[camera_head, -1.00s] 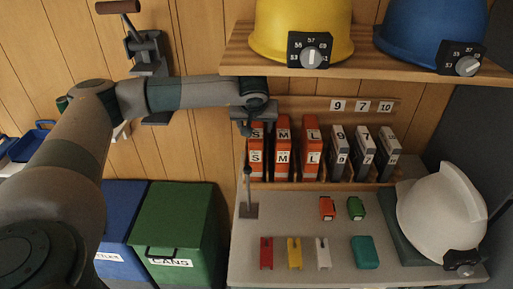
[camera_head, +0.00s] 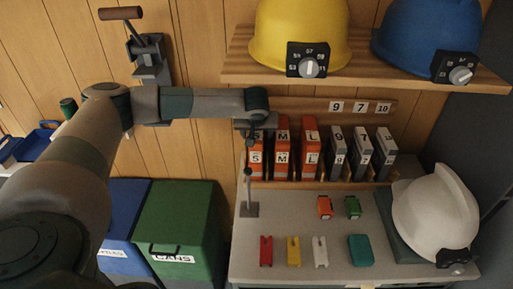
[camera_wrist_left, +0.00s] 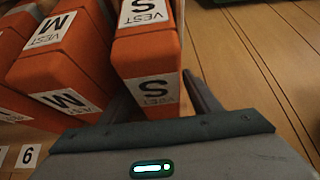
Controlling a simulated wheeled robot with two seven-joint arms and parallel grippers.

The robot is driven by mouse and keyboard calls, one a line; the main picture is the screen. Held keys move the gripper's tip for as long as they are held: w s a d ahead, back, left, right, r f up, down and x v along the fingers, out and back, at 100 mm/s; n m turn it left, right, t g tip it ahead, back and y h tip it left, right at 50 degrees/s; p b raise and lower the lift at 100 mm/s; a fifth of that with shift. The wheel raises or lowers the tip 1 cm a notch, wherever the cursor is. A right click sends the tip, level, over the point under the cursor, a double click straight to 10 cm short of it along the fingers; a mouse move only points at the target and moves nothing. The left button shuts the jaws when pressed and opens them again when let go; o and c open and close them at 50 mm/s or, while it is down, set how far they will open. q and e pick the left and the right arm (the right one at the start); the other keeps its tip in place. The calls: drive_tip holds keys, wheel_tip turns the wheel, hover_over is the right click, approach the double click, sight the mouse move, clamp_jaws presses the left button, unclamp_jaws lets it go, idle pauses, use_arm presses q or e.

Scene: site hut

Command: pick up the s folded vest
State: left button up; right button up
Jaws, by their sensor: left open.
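The S folded vest (camera_head: 256,160) is an orange upright packet with white S labels, at the left end of the row on the rack. In the left wrist view the S vest (camera_wrist_left: 149,62) stands between the two fingers of my left gripper (camera_wrist_left: 160,92). The fingers are apart, one on each side of it. In the head view my left gripper (camera_head: 246,130) is at the vest's top and partly covers it. Whether the fingers touch the vest I cannot tell. My right gripper is not in view.
The M vest (camera_head: 281,152) stands close beside the S vest, then the L vest (camera_head: 309,152) and several grey packets. A shelf (camera_head: 362,76) with yellow and blue helmets overhangs the row. A thin upright post (camera_head: 248,190) stands in front of it.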

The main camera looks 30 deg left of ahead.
use_arm(q)
clamp_jaws()
drive_tip(key=shift+r, duration=0.2)
idle(0.3)
